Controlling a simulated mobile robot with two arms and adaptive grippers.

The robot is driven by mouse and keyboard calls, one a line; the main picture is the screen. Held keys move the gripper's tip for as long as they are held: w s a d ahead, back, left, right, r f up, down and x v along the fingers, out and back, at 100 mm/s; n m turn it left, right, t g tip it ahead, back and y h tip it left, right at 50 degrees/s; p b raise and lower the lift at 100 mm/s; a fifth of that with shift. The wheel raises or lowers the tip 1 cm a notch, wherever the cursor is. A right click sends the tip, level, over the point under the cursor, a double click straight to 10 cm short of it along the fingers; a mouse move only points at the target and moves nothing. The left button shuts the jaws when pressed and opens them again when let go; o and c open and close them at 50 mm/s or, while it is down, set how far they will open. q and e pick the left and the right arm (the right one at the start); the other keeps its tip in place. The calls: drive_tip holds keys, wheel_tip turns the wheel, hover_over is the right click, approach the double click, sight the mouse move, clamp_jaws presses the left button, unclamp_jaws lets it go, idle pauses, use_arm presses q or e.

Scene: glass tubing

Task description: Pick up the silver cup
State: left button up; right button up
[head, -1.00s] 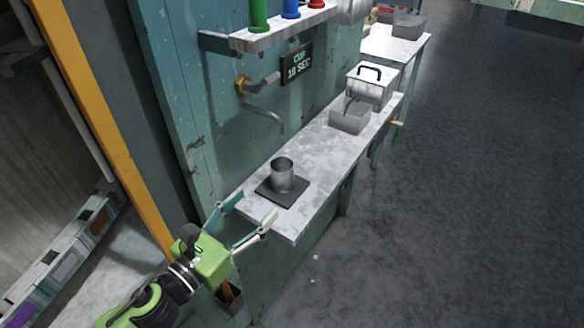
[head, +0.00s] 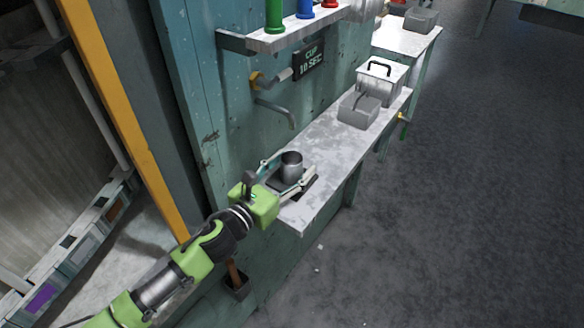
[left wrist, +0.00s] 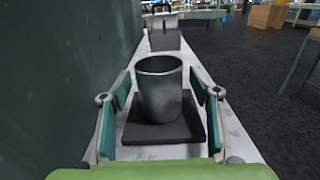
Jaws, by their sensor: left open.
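The silver cup (head: 291,165) stands upright on a dark square pad (head: 307,183) near the front end of the narrow worktop. It also shows in the left wrist view (left wrist: 160,88), between the two fingers. My left gripper (head: 287,173) is open, with one finger on each side of the cup. In the left wrist view the gripper (left wrist: 160,92) shows gaps between both fingers and the cup, so it does not grip it. My right gripper is not in view.
A tap (head: 275,108) sticks out from the teal wall (head: 235,140) above the worktop (head: 335,145). A grey bin (head: 358,110) and a lidded metal box (head: 380,82) stand farther along. Open floor lies to the right.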

use_arm(q)
drive_tip(key=shift+d, duration=0.1)
drive_tip(key=c, duration=1.4)
drive_tip(key=shift+o, duration=0.2)
drive_tip(key=shift+r, duration=0.1)
